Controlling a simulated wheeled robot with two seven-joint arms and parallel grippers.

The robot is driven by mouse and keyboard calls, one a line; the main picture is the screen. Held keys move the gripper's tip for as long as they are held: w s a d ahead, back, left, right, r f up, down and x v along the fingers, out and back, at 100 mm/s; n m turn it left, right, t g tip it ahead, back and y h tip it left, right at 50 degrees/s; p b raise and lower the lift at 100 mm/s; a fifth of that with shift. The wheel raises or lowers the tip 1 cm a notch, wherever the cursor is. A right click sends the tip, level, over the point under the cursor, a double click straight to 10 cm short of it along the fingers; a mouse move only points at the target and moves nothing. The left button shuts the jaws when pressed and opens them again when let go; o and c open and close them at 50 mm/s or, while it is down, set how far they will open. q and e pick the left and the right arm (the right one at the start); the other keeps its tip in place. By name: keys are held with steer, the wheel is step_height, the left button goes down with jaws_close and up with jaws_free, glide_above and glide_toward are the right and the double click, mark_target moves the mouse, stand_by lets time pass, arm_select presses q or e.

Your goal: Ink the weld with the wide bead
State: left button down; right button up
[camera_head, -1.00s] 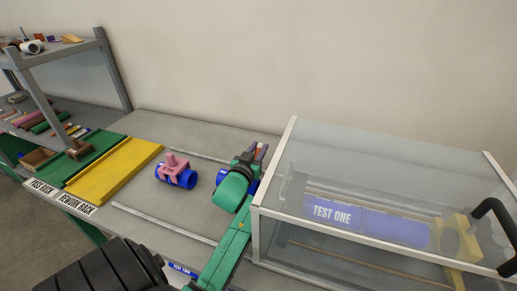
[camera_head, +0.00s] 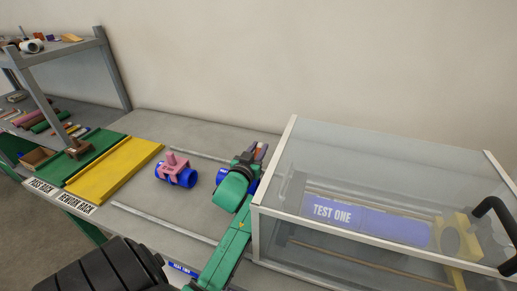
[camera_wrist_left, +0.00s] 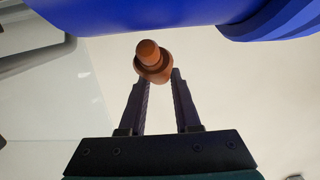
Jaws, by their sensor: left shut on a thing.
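My left gripper (camera_head: 255,155) is over the grey bench, left of the clear box. In the left wrist view its fingers (camera_wrist_left: 158,85) are shut on a small orange-brown stepped piece (camera_wrist_left: 152,60), its round end toward the camera. A blue pipe (camera_head: 222,177) lies beside and partly behind the gripper. In the left wrist view a large blue pipe (camera_wrist_left: 150,14) fills the top, close to the held piece; I cannot tell if they touch. A second blue pipe (camera_head: 177,177) with a pink fitting (camera_head: 174,162) lies to the left. Bead widths are too small to tell. My right gripper is not in view.
A clear framed box (camera_head: 375,160) at the right holds a blue pipe marked TEST ONE (camera_head: 365,222). Yellow (camera_head: 112,174) and green (camera_head: 95,160) racks lie at the left, beside a grey shelf unit (camera_head: 75,52). Pale rails (camera_head: 165,223) run along the bench.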

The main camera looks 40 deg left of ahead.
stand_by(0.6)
arm_select(q)
steer(key=shift+w+d, duration=0.2)
steer(key=shift+d, duration=0.3)
steer(key=shift+a, duration=0.1)
steer(key=shift+s+a+p, duration=0.15)
steer(key=shift+a+p, duration=0.15)
steer(key=shift+p, duration=0.05)
steer(key=shift+s+a+f+p, duration=0.1)
steer(key=shift+s+a+p, duration=0.15)
steer(key=shift+a, duration=0.3)
steer(key=shift+w+d, duration=0.2)
steer(key=shift+d, duration=0.3)
steer(key=shift+d, duration=0.1)
